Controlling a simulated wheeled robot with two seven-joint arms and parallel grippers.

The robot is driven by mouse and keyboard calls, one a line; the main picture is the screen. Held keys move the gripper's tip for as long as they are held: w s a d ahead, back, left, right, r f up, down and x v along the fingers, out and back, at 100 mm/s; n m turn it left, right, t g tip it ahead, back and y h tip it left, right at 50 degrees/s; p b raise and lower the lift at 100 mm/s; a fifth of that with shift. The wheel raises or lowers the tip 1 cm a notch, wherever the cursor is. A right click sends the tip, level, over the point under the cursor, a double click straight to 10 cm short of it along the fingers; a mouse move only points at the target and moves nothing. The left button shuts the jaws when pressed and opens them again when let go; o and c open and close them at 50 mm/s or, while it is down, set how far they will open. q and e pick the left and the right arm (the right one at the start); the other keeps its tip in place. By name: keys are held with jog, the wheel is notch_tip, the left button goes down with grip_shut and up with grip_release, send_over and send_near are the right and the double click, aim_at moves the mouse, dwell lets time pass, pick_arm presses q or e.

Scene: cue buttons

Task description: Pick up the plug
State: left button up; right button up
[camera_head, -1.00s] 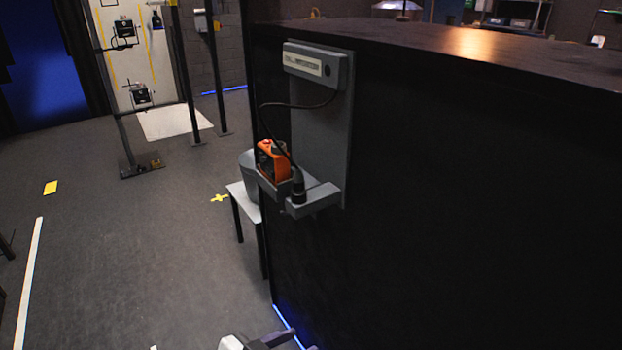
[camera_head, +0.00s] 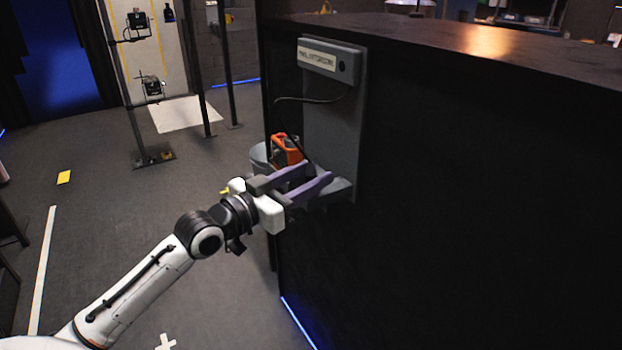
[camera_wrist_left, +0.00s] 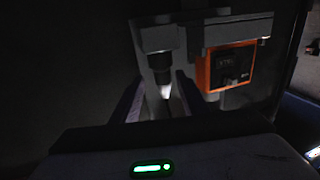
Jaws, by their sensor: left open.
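The plug is a dark cylinder (camera_wrist_left: 160,68) set in a grey bracket on the wall panel, between my left gripper's fingers in the left wrist view. In the head view the fingers mostly hide it; its black cable (camera_head: 312,100) runs up to the grey box on the panel. My left gripper (camera_head: 314,173) is open, reaching in from the left at the bracket's height. Its purple fingers also show in the left wrist view (camera_wrist_left: 156,100), one on each side of the plug. I cannot tell whether they touch it. My right gripper is not in view.
An orange device (camera_head: 286,150) sits in a holder beside the plug; it also shows in the left wrist view (camera_wrist_left: 230,68). The grey panel (camera_head: 338,125) is fixed to a large black counter (camera_head: 480,200). Open floor lies to the left.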

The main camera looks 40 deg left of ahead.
pick_arm(q)
jog(key=w, duration=0.5)
jog(key=shift+d+f, duration=0.15)
jog(key=shift+f, duration=0.1)
grip_shut()
